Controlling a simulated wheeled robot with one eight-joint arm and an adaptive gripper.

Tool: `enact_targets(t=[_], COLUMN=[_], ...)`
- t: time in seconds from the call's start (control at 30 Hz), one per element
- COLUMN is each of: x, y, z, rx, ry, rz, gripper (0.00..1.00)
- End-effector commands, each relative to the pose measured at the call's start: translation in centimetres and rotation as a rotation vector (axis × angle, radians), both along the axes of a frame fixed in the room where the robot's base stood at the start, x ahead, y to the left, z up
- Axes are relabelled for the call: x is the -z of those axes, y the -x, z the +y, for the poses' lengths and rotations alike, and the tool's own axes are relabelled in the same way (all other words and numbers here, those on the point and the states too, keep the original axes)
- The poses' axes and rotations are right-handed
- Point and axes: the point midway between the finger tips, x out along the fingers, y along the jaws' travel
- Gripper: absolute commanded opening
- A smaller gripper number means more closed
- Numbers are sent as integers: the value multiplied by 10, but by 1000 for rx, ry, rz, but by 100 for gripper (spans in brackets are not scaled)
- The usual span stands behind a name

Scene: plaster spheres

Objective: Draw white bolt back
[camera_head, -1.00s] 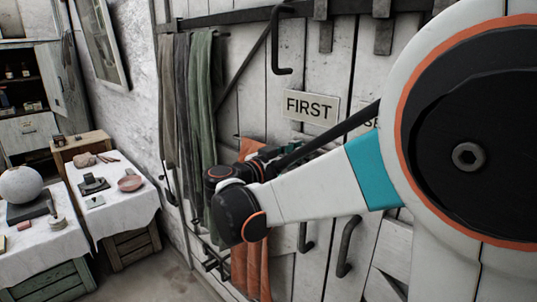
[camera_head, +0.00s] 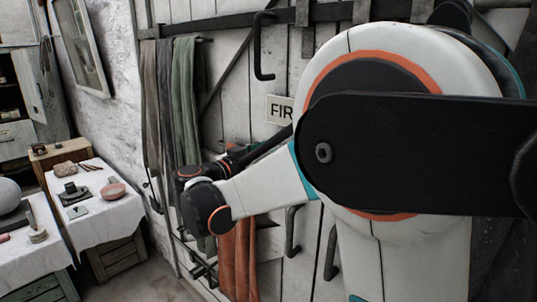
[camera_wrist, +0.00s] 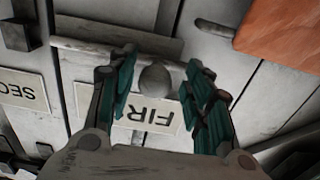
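The white bolt (camera_wrist: 95,55) shows in the wrist view as a pale, worn bar on the planked white door, with a rounded grey knob (camera_wrist: 155,79) standing out from it. My gripper (camera_wrist: 162,62) is open, with one teal finger on each side of the knob. Gaps show between the fingers and the knob; I cannot tell whether either touches it. In the head view my arm hides the bolt and most of the gripper.
A SECOND sign (camera_wrist: 22,92) is partly seen in the wrist view. Orange cloth (camera_head: 238,262) and green cloth (camera_head: 186,95) hang close to my wrist. Dark handles (camera_head: 292,230) stick out from the door. Tables with white cloths (camera_head: 100,205) stand at the left.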

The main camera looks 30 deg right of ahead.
Motion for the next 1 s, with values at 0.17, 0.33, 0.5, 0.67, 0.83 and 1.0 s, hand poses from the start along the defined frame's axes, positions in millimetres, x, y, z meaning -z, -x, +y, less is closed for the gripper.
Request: enact_targets(t=[0.17, 0.33, 0.5, 0.67, 0.83, 1.0], x=[0, 0, 0, 0, 0, 0], y=[1, 9, 21, 31, 39, 41], z=[4, 25, 59, 87, 106, 113], rx=[0, -3, -4, -4, -2, -1], ry=[0, -1, 0, 0, 0, 0], rz=[0, 0, 0, 0, -1, 0], gripper=[46, 46, 46, 46, 46, 46])
